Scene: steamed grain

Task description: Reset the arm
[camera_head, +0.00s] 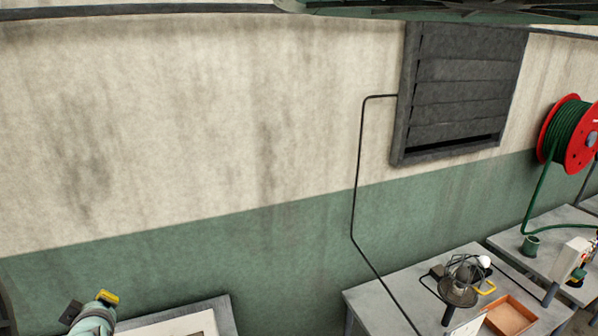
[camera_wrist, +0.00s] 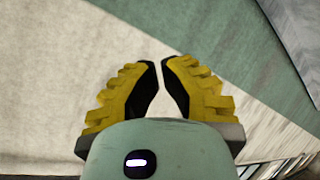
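My gripper (camera_wrist: 160,64) shows in the wrist view with two stepped yellow fingers that have black inner pads. The fingers lean toward each other, and a gap stays between their tips, narrow at the tips and wider toward the palm. Nothing is between them, and only the wall shows through the gap. In the head view, my gripper (camera_head: 105,298) is at the lower left, partly cut off by the bottom edge. A yellow finger part shows there in front of the green wall band.
A grey table (camera_head: 395,290) at the lower right holds a caged lamp (camera_head: 459,287) and an open wooden box (camera_head: 509,316). A red hose reel (camera_head: 572,134) and a louvred vent (camera_head: 460,88) are on the wall. A pale-topped table (camera_head: 165,326) stands beside my gripper.

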